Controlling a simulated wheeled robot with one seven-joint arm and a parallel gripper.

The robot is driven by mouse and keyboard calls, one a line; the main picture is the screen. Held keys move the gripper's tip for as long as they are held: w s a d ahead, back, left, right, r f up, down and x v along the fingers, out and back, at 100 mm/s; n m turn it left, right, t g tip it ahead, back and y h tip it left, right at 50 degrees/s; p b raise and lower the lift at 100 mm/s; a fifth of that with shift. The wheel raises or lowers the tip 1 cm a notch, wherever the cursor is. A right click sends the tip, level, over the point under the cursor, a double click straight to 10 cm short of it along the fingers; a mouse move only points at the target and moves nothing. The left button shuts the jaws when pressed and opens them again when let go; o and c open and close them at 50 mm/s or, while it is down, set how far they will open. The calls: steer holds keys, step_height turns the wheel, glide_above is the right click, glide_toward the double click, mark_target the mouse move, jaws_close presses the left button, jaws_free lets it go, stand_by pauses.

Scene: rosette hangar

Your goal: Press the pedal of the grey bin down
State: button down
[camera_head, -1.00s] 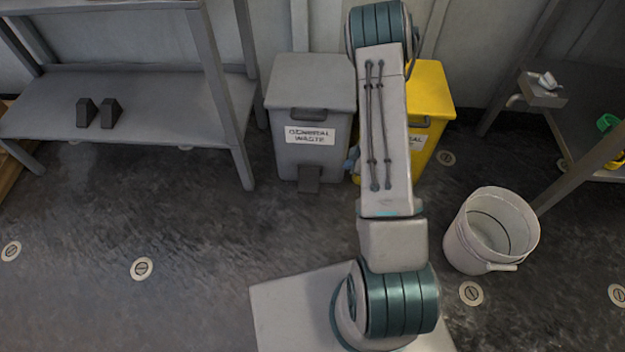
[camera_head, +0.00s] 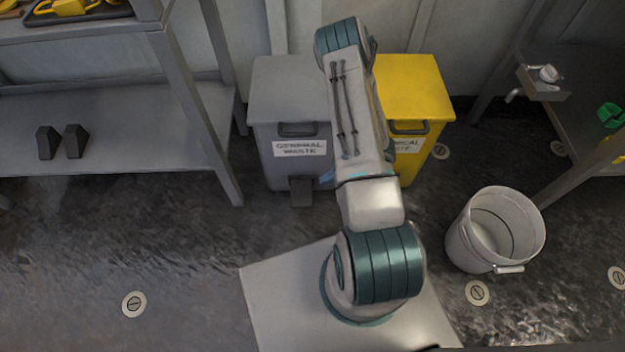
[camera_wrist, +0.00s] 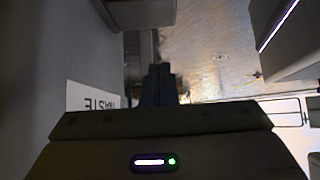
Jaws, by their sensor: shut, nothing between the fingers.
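The grey bin (camera_head: 265,165) stands against the back wall, lid shut, with a "General Waste" label on its front. Its dark pedal (camera_head: 301,190) sticks out at the foot of its front; I cannot tell whether it is pressed. In the wrist view, the bin's grey front (camera_wrist: 40,75) fills the left, with the label upside down, and a dark grey block that looks like the pedal (camera_wrist: 140,12) is at the top. My gripper (camera_wrist: 158,72) is shut and empty, pointing towards that block, apparently apart from it. In the head view my arm hides most of the gripper.
A yellow bin (camera_head: 415,85) stands close right of the grey one, partly behind my arm. A grey shelf (camera_head: 110,130) is at the left. A white bucket (camera_head: 470,245) stands at the right, near a dark bench. The floor before the grey bin is clear.

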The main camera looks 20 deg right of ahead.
steer(key=b, duration=0.4)
glide_toward(298, 199)
steer(key=a, duration=0.1)
steer(key=w+a, duration=0.1)
steer(key=a, duration=0.1)
steer(key=shift+a, duration=0.15)
steer(key=shift+w+a+f+b, duration=0.15)
steer(key=shift+f+b, duration=0.15)
steer(key=shift+f, duration=0.3)
steer(key=shift+a+f+b, duration=0.15)
steer(key=shift+f+b, duration=0.15)
steer(key=shift+f, duration=0.3)
steer(key=shift+f+b, duration=0.4)
steer(key=shift+f, duration=0.4)
